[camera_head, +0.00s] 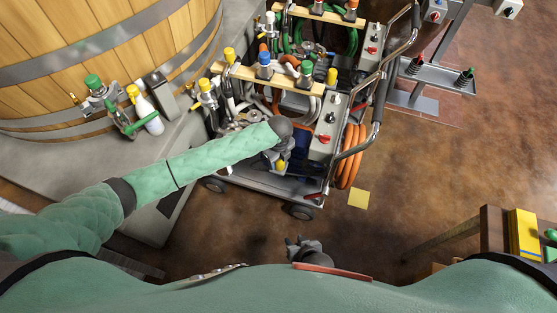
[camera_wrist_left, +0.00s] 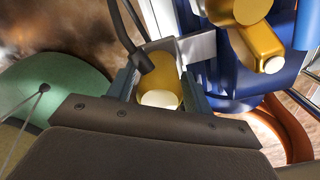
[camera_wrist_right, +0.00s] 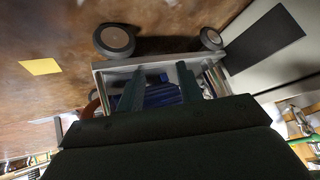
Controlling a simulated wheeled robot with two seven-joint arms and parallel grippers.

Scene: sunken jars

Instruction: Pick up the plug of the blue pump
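The blue pump (camera_head: 303,151) sits low in the cart, partly hidden by my left arm. Its blue body (camera_wrist_left: 228,88) also shows in the left wrist view. A yellow plug (camera_wrist_left: 165,78) with a pale end and a dark cable is between the fingers of my left gripper (camera_wrist_left: 160,88), beside a grey metal bracket (camera_wrist_left: 199,48). The fingers stand apart on either side of it; firm contact cannot be made out. In the head view my left gripper (camera_head: 279,158) is over the cart's near end. My right gripper (camera_head: 293,241) is open and empty, low in front of the cart.
The cart (camera_head: 270,184) carries yellow rails with coloured plugs, hoses and switch boxes (camera_head: 326,118). Its bent handle (camera_head: 376,118) is on the right. A wooden barrel (camera_head: 110,50) stands at left. A yellow floor square (camera_head: 358,199) lies on open brown floor. A bench (camera_head: 495,228) is at right.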

